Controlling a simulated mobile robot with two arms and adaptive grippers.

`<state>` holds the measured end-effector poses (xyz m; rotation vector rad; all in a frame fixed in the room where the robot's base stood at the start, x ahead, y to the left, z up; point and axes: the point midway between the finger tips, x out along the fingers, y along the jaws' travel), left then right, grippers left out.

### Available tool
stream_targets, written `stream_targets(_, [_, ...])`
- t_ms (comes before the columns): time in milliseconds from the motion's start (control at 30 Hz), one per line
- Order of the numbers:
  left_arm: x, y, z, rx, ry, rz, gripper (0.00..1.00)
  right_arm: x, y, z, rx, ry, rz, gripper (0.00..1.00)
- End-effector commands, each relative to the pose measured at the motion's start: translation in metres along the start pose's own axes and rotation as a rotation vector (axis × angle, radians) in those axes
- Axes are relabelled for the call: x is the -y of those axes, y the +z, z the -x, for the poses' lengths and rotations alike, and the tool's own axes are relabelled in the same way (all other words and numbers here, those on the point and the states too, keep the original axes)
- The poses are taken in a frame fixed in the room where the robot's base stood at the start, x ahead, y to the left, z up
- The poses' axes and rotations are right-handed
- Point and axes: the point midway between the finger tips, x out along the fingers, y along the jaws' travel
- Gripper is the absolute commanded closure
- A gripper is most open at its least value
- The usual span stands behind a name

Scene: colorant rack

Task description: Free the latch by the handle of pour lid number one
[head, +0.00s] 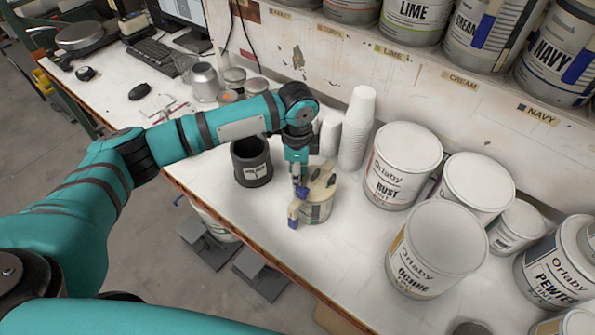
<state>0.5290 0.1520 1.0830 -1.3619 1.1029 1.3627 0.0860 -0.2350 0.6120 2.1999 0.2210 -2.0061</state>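A small paint can (318,213) stands near the front edge of the bench. On it sits a beige pour lid (322,187) with dark fittings on top. A tan handle (294,210) with blue parts hangs at the can's front left. My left gripper (298,183) points down at the lid's left side, close above the handle. Its fingers are small and overlap the blue part, so I cannot tell whether they are open, shut or touching it. The latch cannot be made out clearly. My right gripper is not in view.
A dark pot (251,162) stands just left of the can, and stacked white cups (357,127) stand behind it. Large cans, such as Rust (398,178) and Ochre (432,260), crowd the right. The bench (345,240) is clear between the small can and Ochre.

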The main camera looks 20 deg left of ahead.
Motion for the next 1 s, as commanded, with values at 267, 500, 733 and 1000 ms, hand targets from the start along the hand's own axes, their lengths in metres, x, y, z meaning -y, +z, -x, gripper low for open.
stream_targets(267, [-0.0012, -0.0009, -0.0001, -0.002, 0.000, 0.250, 1.00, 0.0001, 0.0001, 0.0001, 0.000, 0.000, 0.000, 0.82])
stream_targets(500, [-0.0021, -0.0010, -0.0001, -0.002, 0.002, 0.479, 1.00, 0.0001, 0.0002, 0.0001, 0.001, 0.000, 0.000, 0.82])
stream_targets(733, [-0.0025, -0.0016, 0.0002, -0.002, 0.001, 0.677, 1.00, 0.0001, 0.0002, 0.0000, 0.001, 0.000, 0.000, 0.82])
stream_targets(1000, [-0.0028, -0.0020, 0.0005, -0.002, 0.001, 0.847, 1.00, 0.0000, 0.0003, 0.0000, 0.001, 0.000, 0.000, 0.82])
